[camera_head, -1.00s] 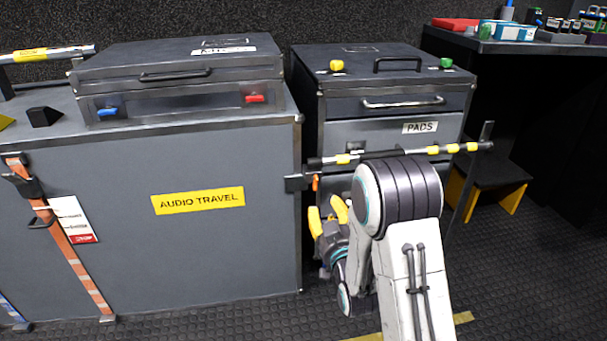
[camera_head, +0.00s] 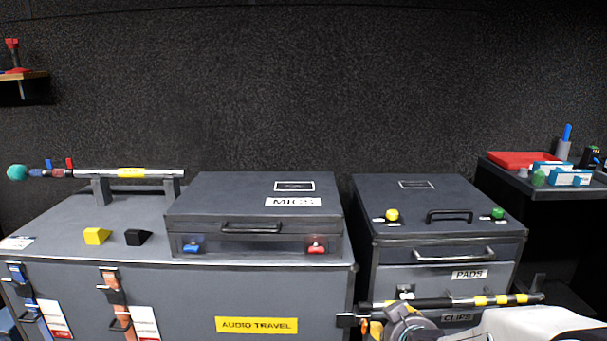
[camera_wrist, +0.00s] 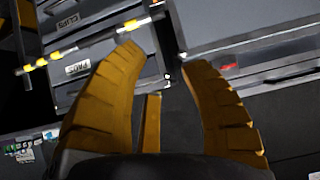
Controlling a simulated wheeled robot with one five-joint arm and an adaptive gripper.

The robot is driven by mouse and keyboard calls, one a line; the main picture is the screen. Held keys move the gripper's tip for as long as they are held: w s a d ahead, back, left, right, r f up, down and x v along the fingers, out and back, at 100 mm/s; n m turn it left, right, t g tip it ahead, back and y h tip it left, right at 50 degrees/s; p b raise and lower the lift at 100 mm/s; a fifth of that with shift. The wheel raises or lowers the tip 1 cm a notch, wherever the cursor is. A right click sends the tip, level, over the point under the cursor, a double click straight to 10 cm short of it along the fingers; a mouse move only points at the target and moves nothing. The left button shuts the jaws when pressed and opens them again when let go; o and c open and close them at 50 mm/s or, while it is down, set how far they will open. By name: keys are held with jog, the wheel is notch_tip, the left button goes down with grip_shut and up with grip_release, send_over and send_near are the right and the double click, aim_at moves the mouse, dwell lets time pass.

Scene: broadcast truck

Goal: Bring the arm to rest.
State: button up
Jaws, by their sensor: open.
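My gripper (camera_wrist: 164,55) shows in the wrist view with its two yellow ribbed fingers spread apart. Nothing is between them. Behind the fingertips are a drawer unit (camera_wrist: 84,46) with tilted labels and a grey case front (camera_wrist: 270,85). In the head view, my arm (camera_head: 530,325) is at the bottom right edge, with a white link and a dark joint in front of the drawers. Most of the arm is cut off by the picture edge. I cannot tell whether it is moving.
A grey AUDIO TRAVEL case (camera_head: 190,305) carries a MICS case (camera_head: 255,195). The PADS drawer unit (camera_head: 445,240) stands to its right, with a yellow-banded bar (camera_head: 450,302) across its front close to my arm. A dark counter (camera_head: 540,188) is at far right.

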jog(key=s+r+g+p, duration=0.7)
jog(key=s+r+p, duration=1.2)
jog(key=s+r, duration=0.3)
jog(key=shift+s+r+n, duration=0.15)
jog(key=shift+s+n, duration=0.15)
jog(key=shift+s, duration=0.75)
